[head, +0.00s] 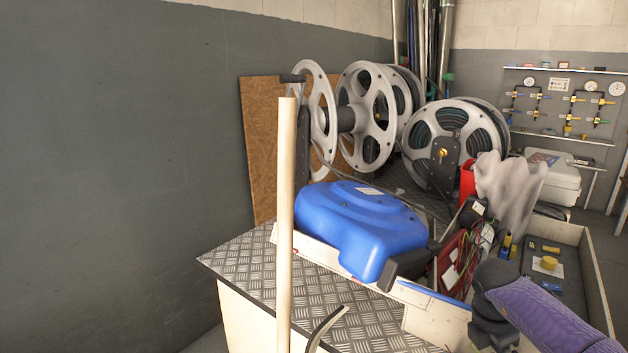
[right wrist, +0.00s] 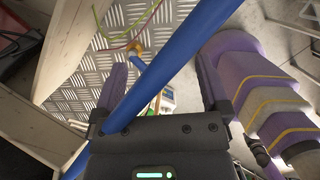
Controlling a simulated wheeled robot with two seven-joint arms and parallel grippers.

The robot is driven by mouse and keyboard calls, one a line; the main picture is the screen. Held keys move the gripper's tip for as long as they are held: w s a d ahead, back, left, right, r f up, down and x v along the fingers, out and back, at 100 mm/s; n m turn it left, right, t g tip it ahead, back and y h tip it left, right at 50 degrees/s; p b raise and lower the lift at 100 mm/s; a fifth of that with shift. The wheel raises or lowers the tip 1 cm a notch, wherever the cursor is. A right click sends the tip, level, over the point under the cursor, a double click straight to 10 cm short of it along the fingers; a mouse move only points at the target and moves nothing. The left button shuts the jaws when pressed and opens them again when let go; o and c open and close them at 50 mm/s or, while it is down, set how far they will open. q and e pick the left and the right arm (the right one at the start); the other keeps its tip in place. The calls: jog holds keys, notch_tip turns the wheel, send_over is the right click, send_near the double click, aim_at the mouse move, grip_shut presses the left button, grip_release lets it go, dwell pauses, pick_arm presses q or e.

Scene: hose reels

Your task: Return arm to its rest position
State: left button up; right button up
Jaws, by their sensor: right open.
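My right arm (head: 545,310), with a purple sleeve, comes in at the lower right of the head view. Its dark wrist end is low beside the bench, and its fingers cannot be made out there. In the right wrist view my right gripper (right wrist: 160,78) is open, its two purple fingers wide apart. A blue tube (right wrist: 185,55) crosses the picture diagonally between the fingers; I cannot tell whether it touches them. The fingers do not close on it. My left gripper is not in view.
A checker-plate bench (head: 250,265) carries a blue hose reel (head: 360,225) and several grey metal reels (head: 455,145). A wooden pole (head: 287,225) stands in front. A white-walled tray (head: 598,290) is at the right. Open wall lies left.

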jog(key=s+a+f+m+t+y, duration=0.1)
jog(key=s+a+f+t+y, duration=0.25)
jog(key=a+f+y, duration=0.45)
jog(key=s+a+f+m+t+y, duration=0.2)
jog(key=s+a+f+y, duration=0.2)
jog(key=a+f, duration=0.7)
jog(key=s+d+f+m+h, duration=0.3)
jog(key=s+f+m+h, duration=0.15)
jog(key=s+f, duration=0.4)
jog(key=s+d+f+m+h, duration=0.4)
jog(key=s+f+m, duration=0.15)
jog(key=s, duration=0.65)
jog(key=s+f+m+g+h, duration=0.1)
jog(key=s+m+g, duration=0.2)
jog(key=s, duration=1.8)
jog(key=g+p, duration=0.1)
jog(key=g, duration=0.2)
jog(key=shift+d+f+m+g, duration=0.25)
jog(key=shift+f+m+g, duration=0.1)
jog(key=shift+f+m, duration=0.05)
